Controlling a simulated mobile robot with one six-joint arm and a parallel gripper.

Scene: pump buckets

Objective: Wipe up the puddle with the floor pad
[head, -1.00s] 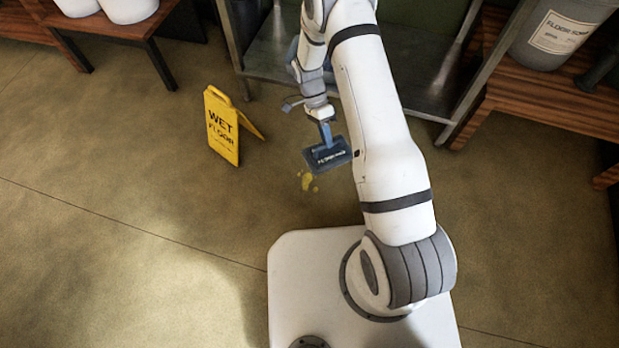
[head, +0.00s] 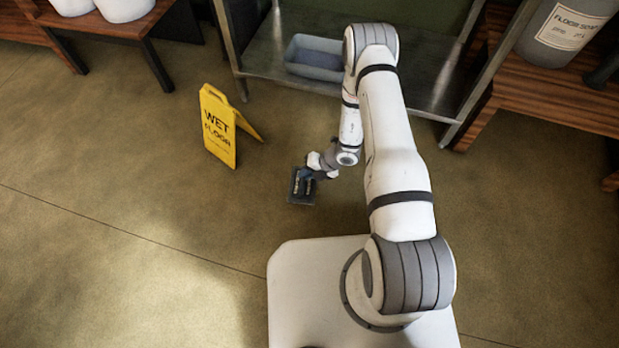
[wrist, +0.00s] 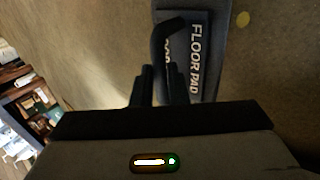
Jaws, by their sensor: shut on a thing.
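The dark blue-grey floor pad (head: 299,198) is flat, at or close to the floor, in front of my base. My gripper (head: 309,174) is above it and partly hidden by my own wrist. In the wrist view the pad (wrist: 208,75) shows its "FLOOR PAD" label, and my gripper (wrist: 160,88) is shut on its dark handle (wrist: 160,45).
A yellow wet-floor sign (head: 218,126) stands to the left of the pad. A metal shelf (head: 262,75) with a grey bin (head: 318,58) is behind. Wooden benches (head: 545,95) stand at the right and back left. The floor on the left is clear.

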